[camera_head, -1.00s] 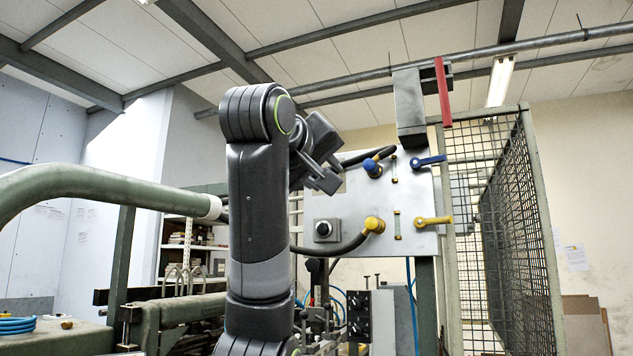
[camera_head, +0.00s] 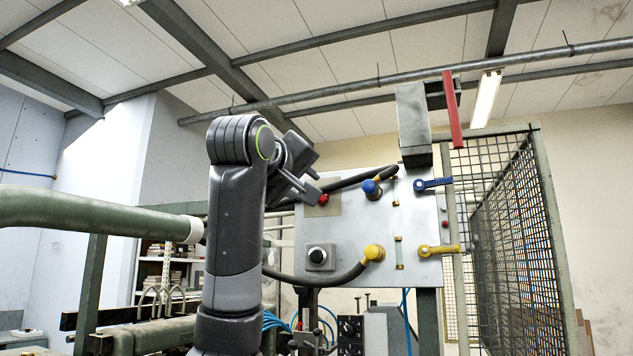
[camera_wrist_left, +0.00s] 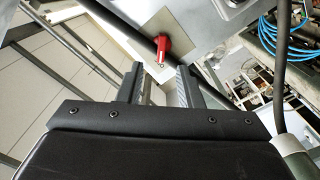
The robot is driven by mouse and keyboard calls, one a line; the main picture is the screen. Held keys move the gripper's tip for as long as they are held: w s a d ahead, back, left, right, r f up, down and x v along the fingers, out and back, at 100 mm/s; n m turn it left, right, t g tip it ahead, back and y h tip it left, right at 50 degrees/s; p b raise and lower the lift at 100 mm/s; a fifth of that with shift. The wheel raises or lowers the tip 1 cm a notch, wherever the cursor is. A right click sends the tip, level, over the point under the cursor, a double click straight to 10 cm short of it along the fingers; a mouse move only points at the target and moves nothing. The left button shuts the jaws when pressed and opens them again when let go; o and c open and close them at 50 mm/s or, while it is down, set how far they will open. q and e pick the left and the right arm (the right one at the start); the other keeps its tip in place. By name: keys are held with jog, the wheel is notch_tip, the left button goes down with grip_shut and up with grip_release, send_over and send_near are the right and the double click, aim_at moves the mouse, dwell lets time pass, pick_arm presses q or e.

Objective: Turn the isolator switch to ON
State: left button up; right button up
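A red handle (camera_head: 323,199) sits on a beige plate on the upper left of the grey panel; it also shows in the left wrist view (camera_wrist_left: 163,45), pointing down in the picture. No label on it is legible. A grey box (camera_head: 413,118) with a long upright red lever (camera_head: 453,111) stands above the panel's right part. My left gripper (camera_head: 308,184) is beside the red handle, partly in front of the plate. In the left wrist view my left gripper (camera_wrist_left: 161,76) is open with nothing between its fingers; the handle appears just beyond the gap. My right gripper is not seen.
Dark hoses run to the two knobs. A mesh fence (camera_head: 505,230) stands right. A thick green pipe (camera_head: 90,212) is at left.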

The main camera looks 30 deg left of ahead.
pick_arm(q)
jog(key=p+x, duration=0.3)
jog(key=x, duration=0.5)
jog(key=shift+a, duration=0.15)
jog(key=shift+c, duration=1.3)
grip_shut()
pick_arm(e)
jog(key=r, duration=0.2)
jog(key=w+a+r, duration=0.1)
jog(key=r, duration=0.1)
